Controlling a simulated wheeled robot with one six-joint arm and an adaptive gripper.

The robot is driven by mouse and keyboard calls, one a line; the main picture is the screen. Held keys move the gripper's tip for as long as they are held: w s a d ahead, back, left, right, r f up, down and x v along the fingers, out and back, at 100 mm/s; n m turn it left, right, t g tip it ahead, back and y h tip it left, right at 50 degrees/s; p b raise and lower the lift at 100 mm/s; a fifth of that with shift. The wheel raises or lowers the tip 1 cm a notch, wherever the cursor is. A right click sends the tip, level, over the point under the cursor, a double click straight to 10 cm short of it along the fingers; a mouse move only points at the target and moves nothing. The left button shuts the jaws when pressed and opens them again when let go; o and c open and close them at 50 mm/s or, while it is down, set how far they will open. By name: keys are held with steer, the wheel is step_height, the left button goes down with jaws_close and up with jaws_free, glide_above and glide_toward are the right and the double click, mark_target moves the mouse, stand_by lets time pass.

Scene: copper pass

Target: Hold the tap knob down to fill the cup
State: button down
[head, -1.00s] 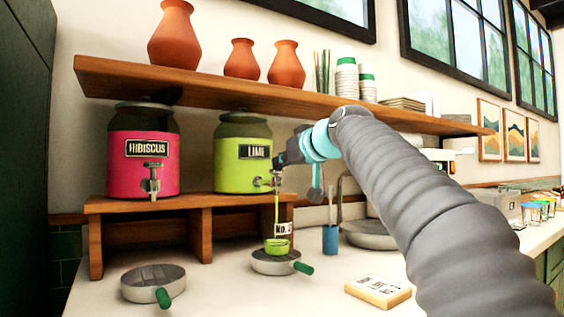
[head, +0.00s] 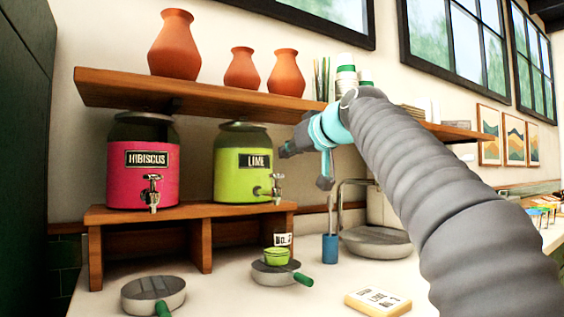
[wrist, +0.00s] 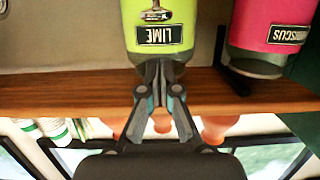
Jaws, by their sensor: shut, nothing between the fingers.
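The lime dispenser (head: 230,180), a green jar with a dark top, stands on the wooden stand. Its metal tap (head: 277,188) is on the right side of its front, and no stream falls from it. The small cup (head: 277,257) stands on the round drip tray (head: 266,278) below the tap and shows green liquid in it. My gripper (head: 284,152) is shut and empty, above the tap and apart from it. In the wrist view, which is upside down, the closed fingertips (wrist: 158,66) are in front of the lime jar (wrist: 190,12).
The pink hibiscus dispenser (head: 143,185) stands to the left, with another drip tray (head: 172,285) below. A wooden shelf (head: 200,97) with clay vases runs above. A blue cup (head: 330,248) and a printed block (head: 377,303) are on the counter to the right.

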steer(key=v, duration=0.7)
steer(key=shift+b, duration=0.45)
steer(key=shift+s+d, duration=0.1)
steer(key=shift+s, duration=0.05)
